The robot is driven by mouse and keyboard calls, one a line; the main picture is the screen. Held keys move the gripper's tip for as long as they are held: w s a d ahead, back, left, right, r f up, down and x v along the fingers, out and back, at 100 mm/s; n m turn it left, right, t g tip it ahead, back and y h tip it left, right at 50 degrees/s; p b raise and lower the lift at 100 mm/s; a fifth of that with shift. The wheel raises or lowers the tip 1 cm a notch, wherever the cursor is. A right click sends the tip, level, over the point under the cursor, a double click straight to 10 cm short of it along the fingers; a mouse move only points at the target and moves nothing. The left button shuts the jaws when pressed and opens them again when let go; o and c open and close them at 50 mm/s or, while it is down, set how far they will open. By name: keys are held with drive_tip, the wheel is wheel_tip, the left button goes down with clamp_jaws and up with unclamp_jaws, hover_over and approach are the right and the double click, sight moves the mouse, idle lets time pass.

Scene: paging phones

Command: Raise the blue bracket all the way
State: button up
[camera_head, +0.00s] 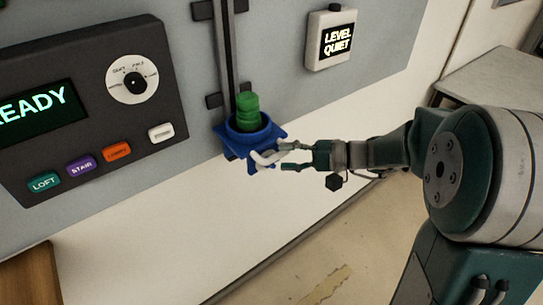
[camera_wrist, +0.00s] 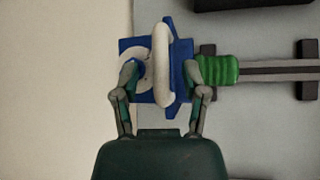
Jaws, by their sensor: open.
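The blue bracket (camera_head: 233,140) sits low on a dark upright rail (camera_head: 229,60) fixed to the grey wall board. A green ribbed cylinder (camera_head: 247,112) stands up out of it. A white loop handle (camera_head: 266,159) sticks out from the bracket's front. My gripper (camera_head: 284,156) is open at the handle, reaching in from the right. In the wrist view the bracket (camera_wrist: 181,75) and handle (camera_wrist: 163,60) lie between and beyond the two spread fingers (camera_wrist: 161,75). I cannot tell whether a finger touches the handle.
A dark control panel (camera_head: 90,130) at the left has a lit READY screen (camera_head: 36,107), a dial (camera_head: 134,80) and coloured buttons. A small box (camera_head: 333,40) reading LEVEL QUIET hangs right of the rail. Wooden furniture (camera_head: 30,278) stands at lower left. The wall below the bracket is bare.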

sight(256, 149)
drive_tip(key=shift+w+a+f, duration=0.15)
drive_tip(key=shift+w+a, duration=0.15)
drive_tip(key=shift+a, duration=0.1)
drive_tip(key=shift+x, duration=0.95)
drive_tip(key=shift+s, duration=0.15)
clamp_jaws()
